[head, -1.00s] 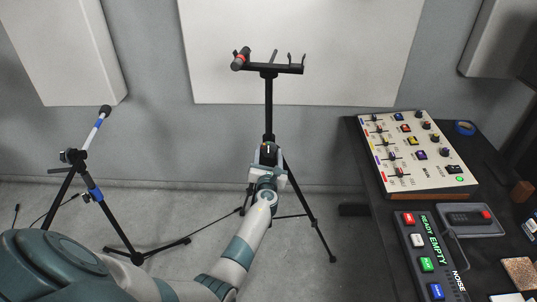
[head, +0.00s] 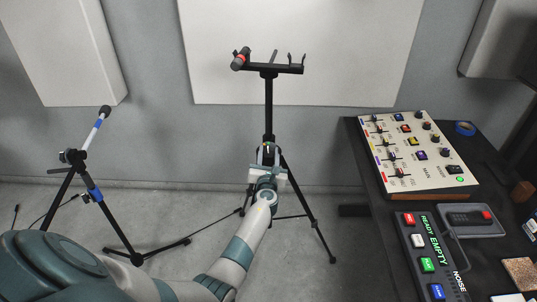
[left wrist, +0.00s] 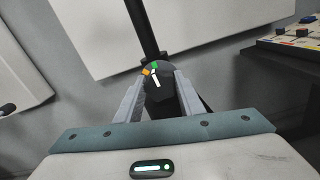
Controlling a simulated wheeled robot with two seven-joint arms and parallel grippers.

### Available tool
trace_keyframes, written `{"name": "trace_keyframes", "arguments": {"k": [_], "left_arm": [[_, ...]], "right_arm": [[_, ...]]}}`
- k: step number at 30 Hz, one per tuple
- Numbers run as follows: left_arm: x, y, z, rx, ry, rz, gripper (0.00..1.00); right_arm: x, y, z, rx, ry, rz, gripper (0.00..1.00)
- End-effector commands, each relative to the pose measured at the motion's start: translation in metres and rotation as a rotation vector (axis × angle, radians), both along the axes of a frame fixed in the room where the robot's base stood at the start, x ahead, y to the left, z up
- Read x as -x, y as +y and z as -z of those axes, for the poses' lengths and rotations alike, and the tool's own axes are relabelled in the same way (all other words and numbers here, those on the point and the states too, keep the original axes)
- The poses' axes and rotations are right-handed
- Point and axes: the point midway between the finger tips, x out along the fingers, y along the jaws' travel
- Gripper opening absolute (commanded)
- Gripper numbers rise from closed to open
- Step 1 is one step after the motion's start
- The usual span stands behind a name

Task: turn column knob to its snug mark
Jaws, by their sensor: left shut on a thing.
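The dark round column knob (left wrist: 160,84) sits on the black stand column, which rises behind it in the left wrist view (left wrist: 144,28). A white pointer line crosses the knob's face, with a green mark and an orange mark at its upper left edge. The pointer's upper end lies close to the green mark; I cannot tell if they line up exactly. My left gripper (left wrist: 158,92) is shut on the knob, one finger on each side. In the head view my left gripper (head: 267,158) is at the column (head: 268,112), and the knob is mostly hidden. My right gripper is not in view.
The stand's crossbar (head: 275,69) carries a red-banded dark cylinder (head: 240,60). Another tripod stand (head: 94,196) is at the left. A desk at the right holds a mixer panel (head: 418,160) and a button box (head: 424,240). Grey floor lies between the stands.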

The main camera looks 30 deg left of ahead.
Motion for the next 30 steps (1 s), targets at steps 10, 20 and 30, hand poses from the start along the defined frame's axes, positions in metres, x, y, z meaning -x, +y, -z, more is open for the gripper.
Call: {"name": "trace_keyframes", "arguments": {"k": [10, 20, 30], "left_arm": [[0.0, 0.0, 0.002, 0.195, -0.122, 0.001, 0.12], [0.0, 0.0, 0.002, 0.411, -0.253, 0.001, 0.12], [0.0, 0.0, 0.001, 0.523, -0.32, 0.001, 0.12]], "right_arm": [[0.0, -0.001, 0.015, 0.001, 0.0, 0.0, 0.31], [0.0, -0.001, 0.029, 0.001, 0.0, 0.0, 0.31], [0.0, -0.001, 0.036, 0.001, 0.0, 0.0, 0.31]]}}
